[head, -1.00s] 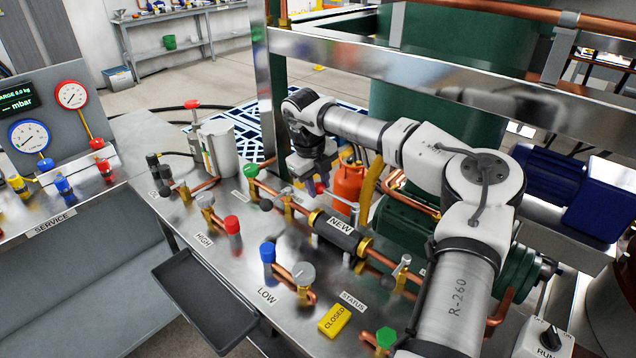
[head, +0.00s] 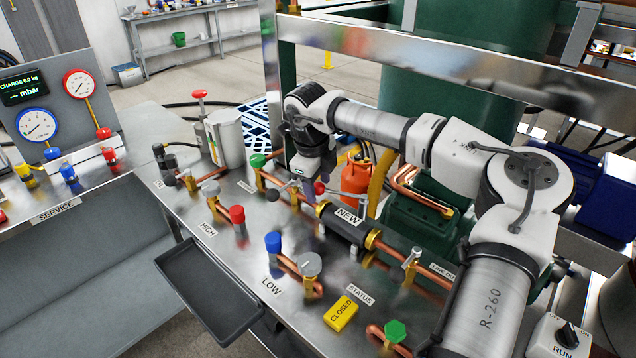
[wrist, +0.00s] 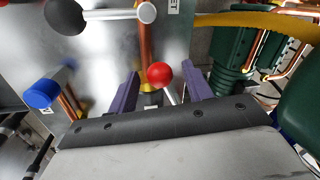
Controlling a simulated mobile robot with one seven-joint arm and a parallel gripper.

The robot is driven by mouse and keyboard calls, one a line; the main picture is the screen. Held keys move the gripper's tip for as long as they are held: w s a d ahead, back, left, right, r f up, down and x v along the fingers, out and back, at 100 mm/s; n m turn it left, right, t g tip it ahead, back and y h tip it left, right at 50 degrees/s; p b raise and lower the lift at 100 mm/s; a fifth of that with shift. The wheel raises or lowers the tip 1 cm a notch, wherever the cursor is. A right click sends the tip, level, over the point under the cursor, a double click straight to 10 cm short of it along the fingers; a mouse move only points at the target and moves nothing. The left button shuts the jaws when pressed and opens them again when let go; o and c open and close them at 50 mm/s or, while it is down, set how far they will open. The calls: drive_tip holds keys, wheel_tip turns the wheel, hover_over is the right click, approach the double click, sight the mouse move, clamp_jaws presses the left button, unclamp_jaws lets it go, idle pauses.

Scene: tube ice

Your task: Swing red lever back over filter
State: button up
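The red ball of the lever (head: 319,188) shows just right of my gripper's fingers in the head view, its pale rod running right. The filter (head: 345,226) is a dark cylinder labelled NEW in the copper line, below and right of the ball. In the wrist view the red ball (wrist: 160,75) appears between the two purple fingers of my gripper (wrist: 161,88). The fingers are apart, with a gap on both sides of the ball. Whether the ball lies at fingertip depth I cannot tell. The lever's base is mostly hidden.
A green cap (head: 257,160), an orange cylinder (head: 356,177) and a yellow hose (head: 380,176) stand close by. A black tray (head: 208,290) hangs at the bench's front left.

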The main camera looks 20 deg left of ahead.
wheel_tip(320, 180, up, 14)
drive_tip(key=s+b, duration=0.2)
drive_tip(key=shift+s+f+b, duration=0.25)
drive_tip(key=shift+s+b, duration=0.1)
drive_tip(key=shift+a, duration=0.15)
drive_tip(key=shift+c, duration=0.4)
